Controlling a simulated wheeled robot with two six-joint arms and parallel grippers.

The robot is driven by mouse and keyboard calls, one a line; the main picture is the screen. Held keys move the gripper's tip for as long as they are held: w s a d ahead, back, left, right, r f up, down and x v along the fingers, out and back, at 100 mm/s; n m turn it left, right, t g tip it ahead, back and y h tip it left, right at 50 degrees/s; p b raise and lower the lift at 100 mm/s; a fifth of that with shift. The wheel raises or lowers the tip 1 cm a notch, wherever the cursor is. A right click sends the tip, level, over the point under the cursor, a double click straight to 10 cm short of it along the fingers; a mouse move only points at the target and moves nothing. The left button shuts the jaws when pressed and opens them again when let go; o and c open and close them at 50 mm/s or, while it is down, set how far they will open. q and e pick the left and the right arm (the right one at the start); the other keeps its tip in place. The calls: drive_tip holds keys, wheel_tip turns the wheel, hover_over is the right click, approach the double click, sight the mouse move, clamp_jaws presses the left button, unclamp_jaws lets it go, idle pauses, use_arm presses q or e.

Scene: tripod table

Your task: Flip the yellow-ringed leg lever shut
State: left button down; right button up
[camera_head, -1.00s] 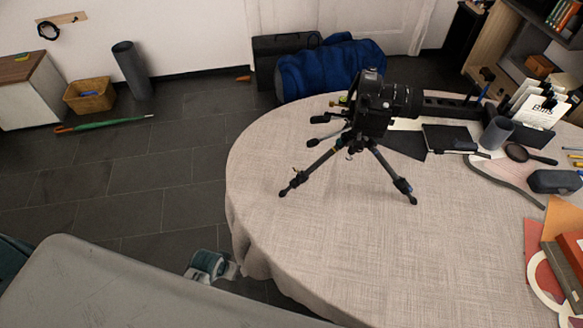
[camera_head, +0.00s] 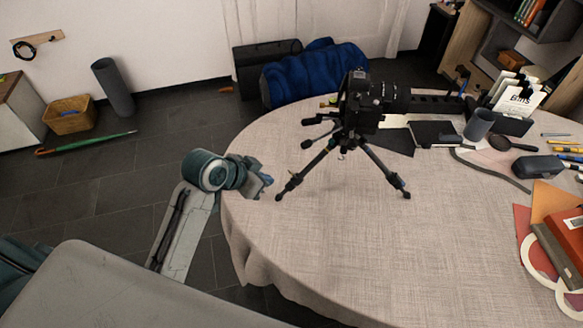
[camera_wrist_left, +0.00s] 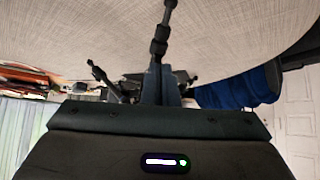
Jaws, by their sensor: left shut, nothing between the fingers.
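The black tripod (camera_head: 375,155) stands upright on the round table with a camera (camera_head: 365,105) on top. Its near left leg (camera_head: 312,168) ends close to my left gripper (camera_head: 267,183). My left gripper is shut and empty at the table's left edge, just left of that leg's foot, with a small gap visible in the head view. In the left wrist view, which looks upside down, a tripod leg (camera_wrist_left: 160,42) with dark clamps lies in line with the shut fingers (camera_wrist_left: 168,90). The yellow-ringed lever is too small to make out for certain. My right gripper is out of view.
The cloth-covered table (camera_head: 400,250) has a clear front half. A dark cup (camera_head: 479,125), a magnifier (camera_head: 510,143), a dark case (camera_head: 538,167) and books (camera_head: 565,245) lie to the right. A blue bag (camera_head: 315,72) is on the floor behind.

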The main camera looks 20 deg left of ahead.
use_arm(q)
drive_tip(key=w+d+r+m+h, duration=0.1)
drive_tip(key=w+d+r+m, duration=0.1)
drive_tip(key=r, duration=0.4)
drive_tip(key=shift+w+r+t+h, duration=0.3)
drive_tip(key=shift+w, duration=0.4)
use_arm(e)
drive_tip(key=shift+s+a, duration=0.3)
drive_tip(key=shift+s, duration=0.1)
use_arm(q)
drive_tip(key=shift+f, duration=0.1)
